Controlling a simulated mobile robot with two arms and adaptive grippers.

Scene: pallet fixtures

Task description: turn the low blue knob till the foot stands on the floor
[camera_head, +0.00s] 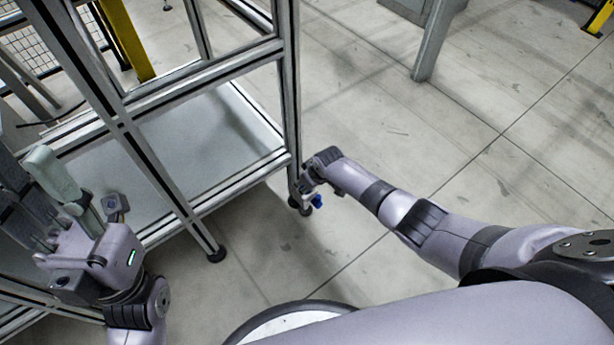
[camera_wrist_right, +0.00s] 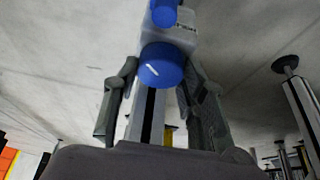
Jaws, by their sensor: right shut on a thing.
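In the right wrist view a blue knob (camera_wrist_right: 161,66) with a white mark sits between the fingertips of my right gripper (camera_wrist_right: 158,75), which is shut on it. A second blue knob (camera_wrist_right: 163,12) shows beyond it on a pale block (camera_wrist_right: 178,40). In the head view my right gripper (camera_head: 306,181) is at the bottom of the frame's near right leg, with a blue knob (camera_head: 317,201) just below it. That leg's dark foot (camera_head: 304,209) is partly hidden; I cannot tell whether it touches the floor. My left gripper (camera_head: 72,212) is at the left, its opening unclear.
The metal frame (camera_head: 120,126) with a grey shelf (camera_head: 205,135) fills the left. Another foot (camera_head: 217,255) stands nearer me. A yellow post (camera_head: 126,38) is behind the frame. The floor to the right of the frame is mostly open, with a grey post (camera_head: 432,40) farther back.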

